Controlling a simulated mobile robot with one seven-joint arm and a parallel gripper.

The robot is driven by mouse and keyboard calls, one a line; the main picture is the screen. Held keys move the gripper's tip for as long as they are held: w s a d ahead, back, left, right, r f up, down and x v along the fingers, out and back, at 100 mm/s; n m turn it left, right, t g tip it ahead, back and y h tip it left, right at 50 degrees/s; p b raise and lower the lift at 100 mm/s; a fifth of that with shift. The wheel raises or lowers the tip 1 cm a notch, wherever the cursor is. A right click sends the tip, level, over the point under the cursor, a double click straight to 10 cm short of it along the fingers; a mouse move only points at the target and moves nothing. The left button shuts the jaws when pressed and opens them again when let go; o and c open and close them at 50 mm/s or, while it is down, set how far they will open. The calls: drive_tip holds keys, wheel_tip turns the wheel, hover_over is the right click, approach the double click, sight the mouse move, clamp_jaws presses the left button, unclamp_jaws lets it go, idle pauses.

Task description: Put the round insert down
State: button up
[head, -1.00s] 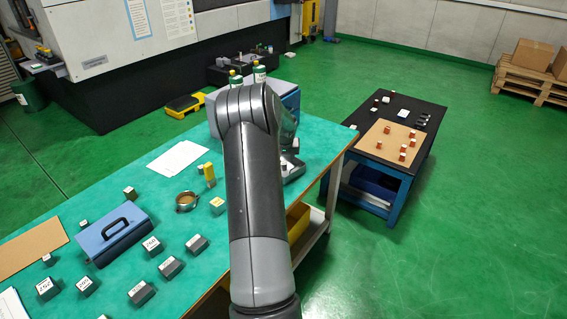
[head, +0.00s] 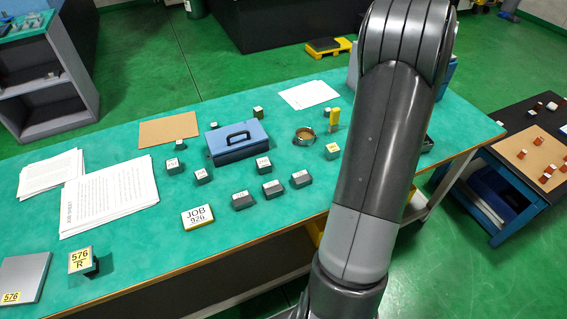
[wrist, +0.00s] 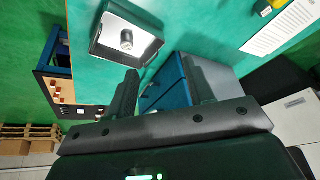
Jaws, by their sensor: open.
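A small grey metal cylinder, which looks like the round insert (wrist: 127,40), stands on a shiny square plate with a dark rim (wrist: 152,52) on the green bench top in the wrist view. My gripper (wrist: 158,66) is open, its two dark fingers apart with nothing held between them. The cylinder is beyond the fingertips, up and to the left, and apart from them. In the head view my arm hides the gripper and the insert; only a dark edge, perhaps of the plate (head: 428,143), shows right of the arm.
A blue and grey box (wrist: 168,92) lies beyond and between my fingers in the wrist view. A second table (head: 520,172) stands at right.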

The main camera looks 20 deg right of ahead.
drive_tip(key=s+a+r+n+t+y, duration=0.15)
drive_tip(key=a+r, duration=0.35)
drive_tip(key=a, duration=0.5)
drive_tip(key=a+r+n, duration=0.2)
drive_tip(key=a+r, duration=0.2)
drive_tip(key=a, duration=0.7)
drive_tip(key=a+r+n+y, duration=0.1)
drive_tip(key=a+r, duration=0.4)
drive_tip(key=a, duration=0.5)
drive_tip(key=s+a+n, duration=0.5)
drive_tip(key=s+a, duration=1.2)
drive_tip(key=a, duration=0.2)
drive_tip(key=shift+s+f+t+y, duration=0.25)
drive_tip(key=shift+f+t+y, duration=0.1)
drive_tip(key=shift+f, duration=0.05)
drive_tip(key=shift+o, duration=0.2)
